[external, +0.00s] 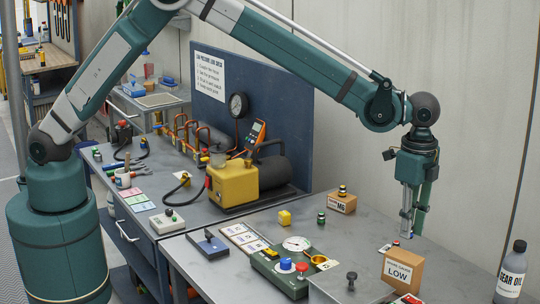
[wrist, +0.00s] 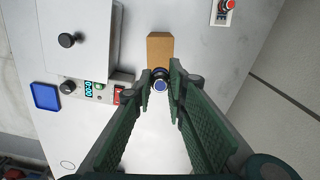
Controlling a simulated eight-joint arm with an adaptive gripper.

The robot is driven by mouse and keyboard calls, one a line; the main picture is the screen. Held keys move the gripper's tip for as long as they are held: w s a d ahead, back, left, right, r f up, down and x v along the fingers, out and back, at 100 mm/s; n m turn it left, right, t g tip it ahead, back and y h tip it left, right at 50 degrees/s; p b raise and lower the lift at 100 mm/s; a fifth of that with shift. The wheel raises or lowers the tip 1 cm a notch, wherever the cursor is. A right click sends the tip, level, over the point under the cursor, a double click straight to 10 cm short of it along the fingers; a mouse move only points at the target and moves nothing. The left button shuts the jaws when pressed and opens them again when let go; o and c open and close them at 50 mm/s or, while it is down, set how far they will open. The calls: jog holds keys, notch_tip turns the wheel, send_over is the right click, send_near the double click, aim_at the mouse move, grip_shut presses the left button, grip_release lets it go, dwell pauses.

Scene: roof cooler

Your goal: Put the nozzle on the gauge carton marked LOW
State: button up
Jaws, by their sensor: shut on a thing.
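The gauge carton marked LOW (external: 404,270) is a brown box standing on the bench at the lower right in the external view. In the wrist view its plain brown top (wrist: 160,48) shows just beyond my fingertips. My gripper (external: 408,232) points down above and slightly behind the carton. In the wrist view my gripper (wrist: 161,83) is shut on a small round dark piece with a blue centre, which I take as the nozzle (wrist: 160,86). The nozzle is close to the carton's near edge in that view; whether they touch cannot be told.
A grey box with a black knob (external: 351,279) stands left of the carton. A brown M6 box (external: 341,204) carries a small bottle. A gear oil bottle (external: 511,270) stands at the right edge. A blue tray (wrist: 47,96) lies left. A red-topped piece (wrist: 229,5) stands on a card.

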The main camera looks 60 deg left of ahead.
aim_at(405, 255)
jog(key=shift+f, duration=0.8)
jog(key=shift+f, duration=1.85)
jog(key=shift+f, duration=0.2)
jog(key=o, duration=0.9)
jog(key=shift+r, duration=0.25)
notch_tip(405, 255, up, 12)
jog(key=shift+f, duration=0.1)
